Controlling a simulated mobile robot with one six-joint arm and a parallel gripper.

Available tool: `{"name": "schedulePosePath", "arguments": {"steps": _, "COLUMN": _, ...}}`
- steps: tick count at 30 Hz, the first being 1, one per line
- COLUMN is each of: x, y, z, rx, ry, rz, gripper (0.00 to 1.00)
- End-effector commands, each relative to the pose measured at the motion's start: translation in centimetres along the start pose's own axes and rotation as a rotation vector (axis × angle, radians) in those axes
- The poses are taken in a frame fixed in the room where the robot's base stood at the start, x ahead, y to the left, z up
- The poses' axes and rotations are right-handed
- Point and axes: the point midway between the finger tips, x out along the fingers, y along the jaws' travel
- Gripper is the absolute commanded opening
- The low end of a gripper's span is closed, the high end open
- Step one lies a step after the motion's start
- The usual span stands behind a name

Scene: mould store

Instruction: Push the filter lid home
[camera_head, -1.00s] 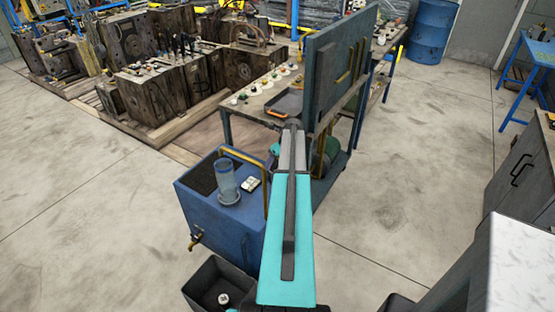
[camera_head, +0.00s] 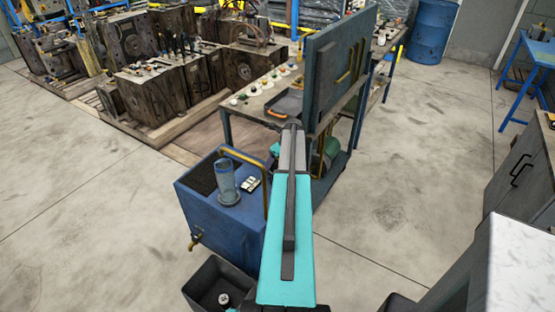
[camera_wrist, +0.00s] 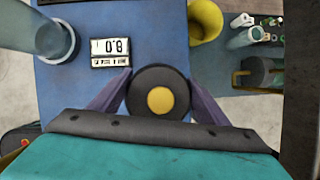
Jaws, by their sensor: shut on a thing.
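A black round lid with a yellow centre (camera_wrist: 154,103), which looks like the filter lid, sits between the two purple fingers of my gripper (camera_wrist: 158,78) in the wrist view. The fingers are shut on its sides. It appears over the top of the blue unit (camera_wrist: 105,22); I cannot tell how far it is seated, and its underside is hidden. In the head view my teal arm hides the lid and my gripper. The blue unit (camera_head: 220,222) stands upright on the floor there.
A clear cylinder (camera_head: 227,182) and a small display panel (camera_head: 250,183) stand on the unit, left of my arm. A yellow bar (camera_head: 243,156) rises at its far edge. A black bin (camera_head: 212,285) is in front; a workbench (camera_head: 258,112) is behind. Floor at left is clear.

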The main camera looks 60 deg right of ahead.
Motion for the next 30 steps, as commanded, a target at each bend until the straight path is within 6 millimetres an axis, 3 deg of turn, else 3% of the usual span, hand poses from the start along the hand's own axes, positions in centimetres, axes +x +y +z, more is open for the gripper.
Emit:
{"name": "schedulePosePath", "arguments": {"steps": 3, "x": 0.8, "y": 0.3, "z": -0.7, "rx": -0.002, "ry": 0.015, "rz": 0.008, "gripper": 0.12}}
{"name": "schedulePosePath", "arguments": {"steps": 4, "x": 0.8, "y": 0.3, "z": -0.7, "rx": -0.001, "ry": 0.015, "rz": 0.008, "gripper": 0.73}}
{"name": "schedulePosePath", "arguments": {"steps": 7, "x": 0.7, "y": 0.2, "z": -0.6, "rx": -0.001, "ry": 0.013, "rz": 0.007, "gripper": 0.89}}
{"name": "schedulePosePath", "arguments": {"steps": 20, "x": 0.1, "y": 0.1, "z": -0.3, "rx": 0.000, "ry": 0.006, "rz": 0.003, "gripper": 0.91}}
{"name": "schedulePosePath", "arguments": {"steps": 30, "x": -2.9, "y": 0.2, "z": -0.4, "rx": 0.000, "ry": 0.005, "rz": 0.002, "gripper": 0.91}}
